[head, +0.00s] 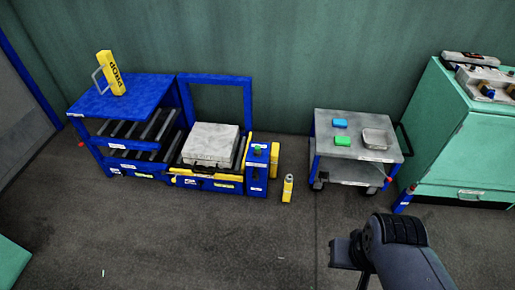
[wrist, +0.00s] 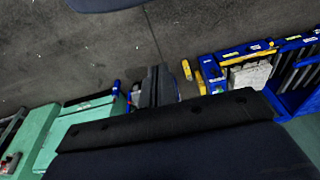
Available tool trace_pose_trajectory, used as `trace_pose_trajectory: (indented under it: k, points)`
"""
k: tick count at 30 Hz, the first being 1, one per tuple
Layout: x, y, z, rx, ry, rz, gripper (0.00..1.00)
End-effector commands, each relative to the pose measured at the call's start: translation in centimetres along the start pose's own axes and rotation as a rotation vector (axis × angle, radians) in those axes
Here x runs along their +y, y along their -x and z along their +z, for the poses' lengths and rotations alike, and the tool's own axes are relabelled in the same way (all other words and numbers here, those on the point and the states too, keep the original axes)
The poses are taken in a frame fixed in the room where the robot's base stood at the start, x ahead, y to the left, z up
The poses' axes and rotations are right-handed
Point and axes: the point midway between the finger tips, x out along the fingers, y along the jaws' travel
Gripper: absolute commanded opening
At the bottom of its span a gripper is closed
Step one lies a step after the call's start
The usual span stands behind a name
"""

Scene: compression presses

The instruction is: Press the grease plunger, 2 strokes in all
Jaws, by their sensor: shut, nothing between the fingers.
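I cannot make out for certain which thing is the grease plunger. A small yellow upright thing with a grey top (head: 287,188) stands on the floor right of the blue press; a similar yellow shape shows in the wrist view (wrist: 187,69). My gripper (head: 345,252) is at the lower right of the head view, apart from everything, over open floor. It also shows in the wrist view (wrist: 158,86), with its dark fingers together and nothing held.
The blue press frame (head: 215,79) holds a grey block (head: 210,143). A yellow prop (head: 110,73) stands on the blue table at left. A grey-topped cart (head: 345,151) carries blue and green blocks and a tray. A green cabinet (head: 440,150) stands at right. The front floor is clear.

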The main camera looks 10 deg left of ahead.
Motion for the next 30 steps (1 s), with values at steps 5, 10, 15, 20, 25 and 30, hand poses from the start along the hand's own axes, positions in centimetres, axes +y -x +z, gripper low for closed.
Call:
trace_pose_trajectory:
  k: [5, 10, 15, 20, 25, 30]
  points:
    - [-0.3, -1.8, 0.1, -0.024, -0.077, -0.024, 0.0]
    - [-1.7, -6.4, -1.2, -0.081, -0.378, -0.113, 0.0]
    - [-3.1, -12.2, -3.7, -0.176, -0.81, -0.219, 0.0]
    - [-3.8, -17.9, -6.6, -0.282, -1.222, -0.3, 0.0]
    - [-3.7, -24.5, -9.8, -0.416, -1.666, -0.368, 0.0]
    - [-2.5, -31.9, -13.1, -0.569, -2.11, -0.42, 0.0]
